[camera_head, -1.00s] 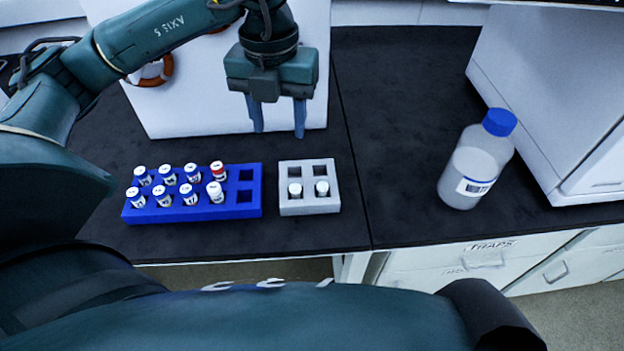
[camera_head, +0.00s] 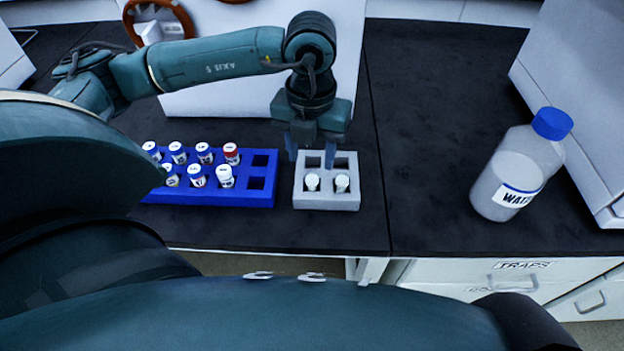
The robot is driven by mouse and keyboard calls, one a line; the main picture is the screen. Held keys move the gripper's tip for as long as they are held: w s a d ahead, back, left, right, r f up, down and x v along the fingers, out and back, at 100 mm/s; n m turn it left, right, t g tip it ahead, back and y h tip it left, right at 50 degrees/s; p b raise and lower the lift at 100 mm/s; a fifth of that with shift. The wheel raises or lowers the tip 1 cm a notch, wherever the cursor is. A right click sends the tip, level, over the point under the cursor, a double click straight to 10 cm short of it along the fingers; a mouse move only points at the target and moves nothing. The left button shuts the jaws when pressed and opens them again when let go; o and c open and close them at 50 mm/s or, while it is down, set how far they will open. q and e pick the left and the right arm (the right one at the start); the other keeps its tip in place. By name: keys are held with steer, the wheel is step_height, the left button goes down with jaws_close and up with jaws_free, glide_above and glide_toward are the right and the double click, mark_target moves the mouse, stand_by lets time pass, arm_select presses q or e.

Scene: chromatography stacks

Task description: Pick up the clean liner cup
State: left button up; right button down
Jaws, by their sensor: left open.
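A grey rack (camera_head: 326,202) with a two-by-two set of square holes stands on the dark bench. Two small white-capped cups sit in its front row, a left one (camera_head: 312,182) and a right one (camera_head: 342,183). I cannot tell which of them is the clean liner cup. The back holes look empty. My left gripper (camera_head: 311,158) points down over the back part of the grey rack, its blue fingers apart and nothing visible between them. The fingertips are just behind the white cups; whether they touch the rack is unclear. My right gripper is out of view.
A blue rack (camera_head: 240,198) with several capped vials stands left of the grey rack. A water bottle (camera_head: 517,172) with a blue cap is at the right, beside a white machine (camera_head: 575,100). A white box stands behind my arm. The bench between grey rack and bottle is clear.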

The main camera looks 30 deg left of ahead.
arm_select(q)
step_height(320, 180, down, 4)
steer(key=shift+f, duration=0.1)
steer(key=shift+f+b, duration=0.25)
steer(key=shift+b, duration=0.15)
stand_by(0.5)
steer(key=shift+c, duration=0.4)
jaws_close()
